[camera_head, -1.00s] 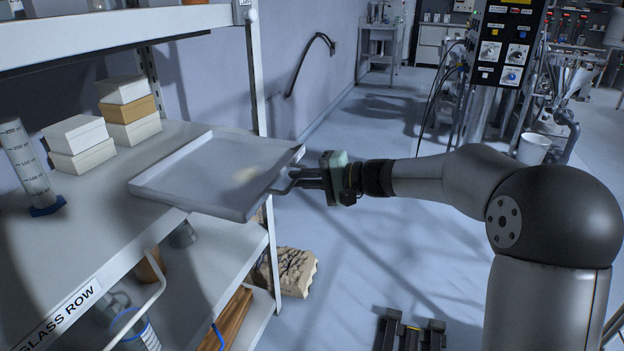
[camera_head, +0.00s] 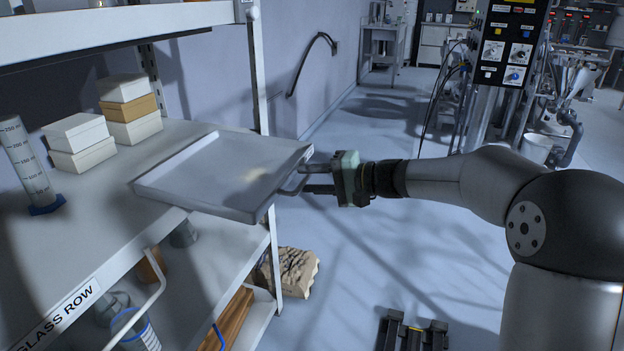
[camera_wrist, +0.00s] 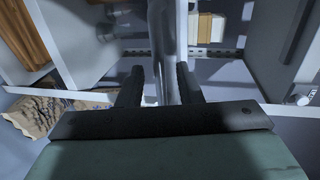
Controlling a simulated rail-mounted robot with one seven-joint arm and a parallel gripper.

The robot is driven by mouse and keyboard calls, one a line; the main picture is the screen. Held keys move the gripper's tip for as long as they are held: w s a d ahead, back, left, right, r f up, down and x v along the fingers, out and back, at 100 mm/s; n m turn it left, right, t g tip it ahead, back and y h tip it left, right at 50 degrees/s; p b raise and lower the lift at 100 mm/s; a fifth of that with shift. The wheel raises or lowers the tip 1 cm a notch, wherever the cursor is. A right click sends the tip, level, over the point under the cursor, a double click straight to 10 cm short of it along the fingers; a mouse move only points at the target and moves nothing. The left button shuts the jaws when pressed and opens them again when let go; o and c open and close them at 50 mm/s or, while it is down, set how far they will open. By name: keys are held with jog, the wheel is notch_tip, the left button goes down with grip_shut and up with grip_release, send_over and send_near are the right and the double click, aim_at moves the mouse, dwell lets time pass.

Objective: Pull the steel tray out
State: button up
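The shallow grey steel tray (camera_head: 205,165) lies on the shelf's upper deck, and its front end juts out past the right edge. My gripper (camera_head: 305,178) is at the handle, fingers pointing left towards the tray. The fingers are spread, one above the other, with a visible gap between them. In the wrist view the pale metal of the tray (camera_wrist: 167,45) runs between the two dark fingers, with gaps at the sides. Exact contact with the handle is hard to tell.
White boxes (camera_head: 78,142) and a measuring cylinder (camera_head: 30,170) stand left of the tray. A shelf post (camera_head: 262,90) rises behind the tray. A torn sack (camera_head: 292,270) lies on the floor below. Open floor (camera_head: 400,250) extends to the right.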

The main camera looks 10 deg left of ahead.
jog(key=p+v, duration=0.1)
jog(key=v, duration=1.6)
jog(key=shift+d, duration=0.15)
jog(key=s+r+g+h+p, duration=0.1)
jog(key=s+g+h+p, duration=0.2)
jog(key=s+h+p, duration=0.85)
jog(key=s+d+n+h+p, duration=0.1)
jog(key=s+d+p, duration=0.3)
jog(key=s, duration=0.4)
jog(key=s+d+n+t+h+p, duration=0.1)
jog(key=s+d+p, duration=0.3)
jog(key=s, duration=0.5)
jog(key=shift+s+d+r+h, duration=0.3)
jog(key=shift+d+h, duration=0.5)
jog(key=shift+h, duration=0.05)
